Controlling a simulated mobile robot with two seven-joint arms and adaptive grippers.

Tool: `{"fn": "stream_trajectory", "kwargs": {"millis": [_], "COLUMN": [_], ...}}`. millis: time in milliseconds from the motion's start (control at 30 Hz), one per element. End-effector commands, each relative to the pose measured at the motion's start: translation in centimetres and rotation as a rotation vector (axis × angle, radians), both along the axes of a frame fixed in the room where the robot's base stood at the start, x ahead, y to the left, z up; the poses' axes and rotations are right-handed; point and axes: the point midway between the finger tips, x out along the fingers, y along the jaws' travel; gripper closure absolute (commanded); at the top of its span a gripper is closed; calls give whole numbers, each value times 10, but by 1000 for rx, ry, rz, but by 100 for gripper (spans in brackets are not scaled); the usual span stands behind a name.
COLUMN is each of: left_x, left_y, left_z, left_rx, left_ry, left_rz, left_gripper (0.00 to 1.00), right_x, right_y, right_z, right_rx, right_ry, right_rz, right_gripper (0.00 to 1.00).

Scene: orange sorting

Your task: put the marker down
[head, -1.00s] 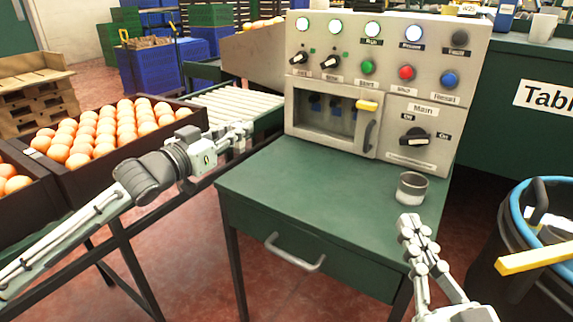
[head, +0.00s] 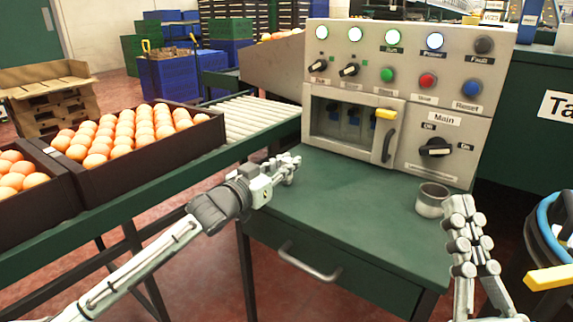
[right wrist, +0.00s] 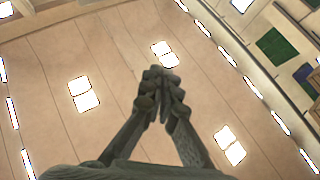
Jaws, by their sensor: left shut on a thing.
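My left gripper (head: 287,169) is shut over the left part of the green desk (head: 345,215). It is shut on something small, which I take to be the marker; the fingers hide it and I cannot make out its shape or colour. My right gripper (head: 466,215) is raised at the desk's right front, just right of the grey cup, with its fingers together. In the right wrist view its fingertips (right wrist: 160,90) meet, pointing up toward the ceiling, with nothing seen between them.
A grey cup (head: 432,200) stands at the desk's right side. A control panel (head: 400,95) with buttons and a yellow-handled hatch stands at the back. Orange crates (head: 150,165) and a roller conveyor (head: 250,118) are left. A blue-rimmed bin (head: 545,225) is right. The desk's middle is clear.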

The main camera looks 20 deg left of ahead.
Motion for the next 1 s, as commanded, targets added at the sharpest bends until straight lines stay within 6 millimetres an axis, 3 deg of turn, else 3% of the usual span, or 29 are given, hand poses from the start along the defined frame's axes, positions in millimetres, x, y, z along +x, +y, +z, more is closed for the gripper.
{"fn": "stream_trajectory", "kwargs": {"millis": [133,167,300,667,767,1000], "left_x": [0,0,0,-2,-13,-61], "left_y": [0,0,0,1,5,22], "left_z": [-2,-2,-2,1,-1,0], "left_rx": [-1,0,0,0,1,1], "left_ry": [0,0,0,1,3,3], "left_rz": [0,0,0,0,0,-1], "left_gripper": [100,80,63,63,63,63], "right_x": [0,0,0,0,1,7], "right_y": [0,0,0,0,0,4], "right_z": [0,0,0,0,0,-9], "right_rx": [0,0,0,0,-4,-24], "right_ry": [-1,-1,0,1,10,81], "right_rz": [0,0,0,0,0,4], "right_gripper": [100,100,100,100,100,100]}}
